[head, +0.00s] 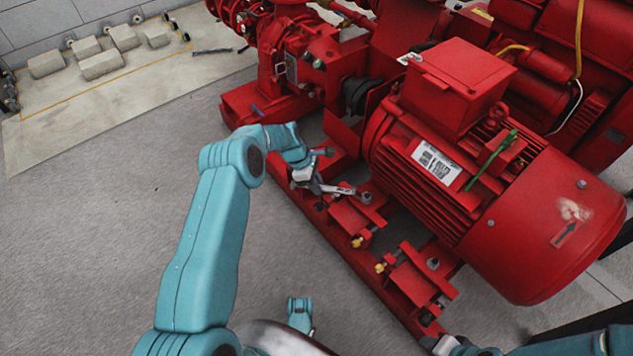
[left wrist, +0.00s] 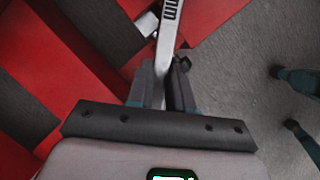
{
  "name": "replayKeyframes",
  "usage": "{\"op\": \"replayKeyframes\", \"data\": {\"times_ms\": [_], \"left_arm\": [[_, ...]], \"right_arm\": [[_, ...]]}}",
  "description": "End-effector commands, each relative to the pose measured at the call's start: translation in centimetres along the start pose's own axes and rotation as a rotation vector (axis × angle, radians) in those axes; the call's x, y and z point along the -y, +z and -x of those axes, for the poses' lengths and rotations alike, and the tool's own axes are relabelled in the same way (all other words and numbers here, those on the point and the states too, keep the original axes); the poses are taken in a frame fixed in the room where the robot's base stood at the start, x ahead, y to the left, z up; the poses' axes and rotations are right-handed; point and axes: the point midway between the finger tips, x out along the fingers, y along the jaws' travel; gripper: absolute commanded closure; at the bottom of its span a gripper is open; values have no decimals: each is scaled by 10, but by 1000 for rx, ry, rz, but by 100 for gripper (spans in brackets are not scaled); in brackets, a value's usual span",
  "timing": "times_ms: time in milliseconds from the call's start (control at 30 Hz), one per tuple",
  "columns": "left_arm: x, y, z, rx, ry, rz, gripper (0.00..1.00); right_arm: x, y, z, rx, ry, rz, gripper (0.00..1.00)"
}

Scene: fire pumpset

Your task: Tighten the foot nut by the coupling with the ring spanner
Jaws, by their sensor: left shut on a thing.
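My left gripper (head: 308,181) is low beside the red base rail, shut on the silver ring spanner (head: 335,189). In the left wrist view the spanner (left wrist: 168,35) runs up from between the two dark fingers (left wrist: 167,85). In the head view it points right, toward a grey foot nut (head: 366,197) on the motor's near foot on the coupling side. Its far end is at or very close to this nut; I cannot tell whether the ring sits around it. What seems to be my right gripper (head: 440,345) is cut off at the bottom edge, its jaws unclear.
The red motor (head: 450,165) rises just behind the foot, with the dark coupling (head: 360,92) and pump to its upper left. Another motor foot (head: 418,275) lies nearer along the red base rail (head: 335,240). The grey floor (head: 100,220) at left is clear.

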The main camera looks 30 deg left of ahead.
Motion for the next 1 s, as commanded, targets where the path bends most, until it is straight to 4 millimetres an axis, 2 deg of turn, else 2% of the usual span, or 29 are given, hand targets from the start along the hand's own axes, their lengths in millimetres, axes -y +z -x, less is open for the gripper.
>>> {"op": "replayKeyframes", "data": {"times_ms": [433,1000], "left_arm": [[0,1,2,0,1,0,100],[0,13,31,0,1,0,100]], "right_arm": [[1,0,2,1,0,0,62],[8,-3,21,0,0,0,62]]}}
